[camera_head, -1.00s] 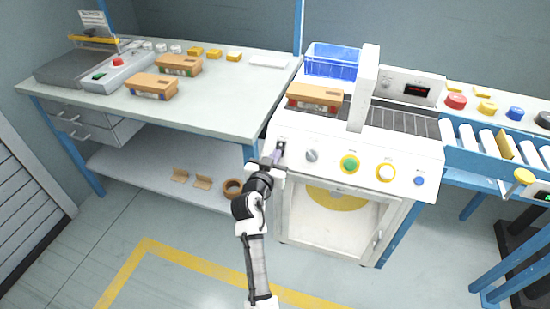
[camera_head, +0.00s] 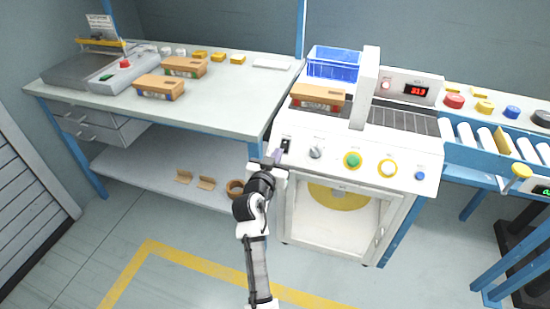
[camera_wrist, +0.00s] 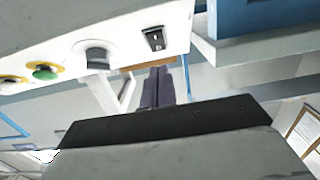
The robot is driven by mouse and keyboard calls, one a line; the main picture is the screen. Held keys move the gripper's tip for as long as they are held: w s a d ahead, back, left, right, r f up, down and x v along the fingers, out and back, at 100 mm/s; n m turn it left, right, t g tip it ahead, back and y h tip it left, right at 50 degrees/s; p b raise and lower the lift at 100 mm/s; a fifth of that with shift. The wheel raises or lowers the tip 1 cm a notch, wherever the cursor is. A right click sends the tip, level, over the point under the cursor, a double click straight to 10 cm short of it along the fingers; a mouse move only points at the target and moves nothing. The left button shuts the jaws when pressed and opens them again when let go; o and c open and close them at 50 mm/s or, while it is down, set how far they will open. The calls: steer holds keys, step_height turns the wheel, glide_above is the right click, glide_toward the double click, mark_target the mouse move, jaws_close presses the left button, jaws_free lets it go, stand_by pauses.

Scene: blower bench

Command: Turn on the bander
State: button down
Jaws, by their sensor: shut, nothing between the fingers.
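The bander (camera_head: 315,180) is a white cabinet with a sloped front panel, an arch and a belt on top. Its black rocker switch (camera_head: 285,145) sits at the panel's left end and shows larger in the wrist view (camera_wrist: 154,39). The red display (camera_head: 416,90) on the rear box is lit with digits. My gripper (camera_head: 278,155) is shut and empty, just below and left of the switch. In the wrist view my fingers (camera_wrist: 158,72) are together below the switch, with a gap between them and it.
The panel also carries a grey knob (camera_head: 316,152), a green button (camera_head: 352,160), a white button (camera_head: 387,168) and a blue button (camera_head: 420,176). A carton (camera_head: 318,96) lies on the belt by the blue bin (camera_head: 334,62). A workbench (camera_head: 225,105) stands left, a roller conveyor (camera_head: 480,158) right.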

steer(key=f+b+v, duration=0.2)
steer(key=v, duration=0.7)
steer(key=shift+s, duration=0.2)
steer(key=shift+a, duration=0.1)
